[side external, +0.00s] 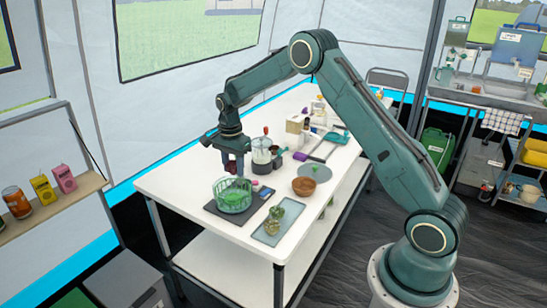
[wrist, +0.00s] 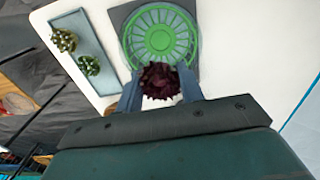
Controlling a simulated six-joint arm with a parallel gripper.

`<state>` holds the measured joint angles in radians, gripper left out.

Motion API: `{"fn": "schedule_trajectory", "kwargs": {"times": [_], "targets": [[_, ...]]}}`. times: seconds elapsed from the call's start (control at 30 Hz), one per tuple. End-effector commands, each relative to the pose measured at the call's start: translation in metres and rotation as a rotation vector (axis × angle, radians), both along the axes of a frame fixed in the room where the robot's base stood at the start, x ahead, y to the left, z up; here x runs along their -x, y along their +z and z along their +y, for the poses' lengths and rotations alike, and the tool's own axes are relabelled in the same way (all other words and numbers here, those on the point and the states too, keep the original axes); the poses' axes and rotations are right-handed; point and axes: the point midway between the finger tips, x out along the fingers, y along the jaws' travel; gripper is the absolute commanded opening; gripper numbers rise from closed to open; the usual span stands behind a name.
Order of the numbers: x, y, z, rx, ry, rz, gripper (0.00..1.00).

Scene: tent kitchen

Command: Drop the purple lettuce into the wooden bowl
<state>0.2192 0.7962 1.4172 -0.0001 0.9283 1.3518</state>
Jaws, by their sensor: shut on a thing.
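The purple lettuce (wrist: 160,80) is a dark, ruffled head between the two fingers of my gripper (wrist: 160,88) in the wrist view. My gripper is shut on it and also shows in the side view (side external: 235,166), where the lettuce is small and partly hidden by the fingers. The gripper holds it above the table, above and just behind a green basket (side external: 232,195). The wooden bowl (side external: 303,187) is brown and round and stands on the table to the right of the gripper. Its inside is too small to make out.
The green basket stands on a dark flat base (side external: 258,198). A blue-grey tray (side external: 268,235) with green items lies in front of the bowl. A grey round plate (side external: 318,172) lies behind the bowl. A glass jar-like device (side external: 262,155) stands right of the gripper. The table's left end (side external: 165,185) is clear.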

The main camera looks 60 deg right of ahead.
Motion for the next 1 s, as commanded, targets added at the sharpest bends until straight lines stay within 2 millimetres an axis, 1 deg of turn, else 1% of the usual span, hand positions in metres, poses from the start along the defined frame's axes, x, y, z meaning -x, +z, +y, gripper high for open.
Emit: {"fn": "schedule_trajectory", "kwargs": {"times": [0.17,0.27,0.37,0.5,0.6,0.7,0.83,0.9,1.0], "targets": [[0.014,0.003,-0.028,0.000,-0.005,0.000,0.25],[0.028,0.006,-0.050,0.000,-0.007,-0.001,0.25],[0.046,0.009,-0.076,0.000,-0.008,-0.001,0.25],[0.077,0.013,-0.113,0.000,-0.008,-0.001,0.25],[0.101,0.016,-0.137,0.000,-0.007,-0.001,0.25],[0.122,0.018,-0.156,0.000,-0.007,-0.001,0.25],[0.145,0.020,-0.173,0.000,-0.004,0.000,0.25],[0.153,0.021,-0.178,0.000,-0.003,0.000,0.25],[0.160,0.022,-0.183,0.000,0.000,-0.001,0.25]]}}
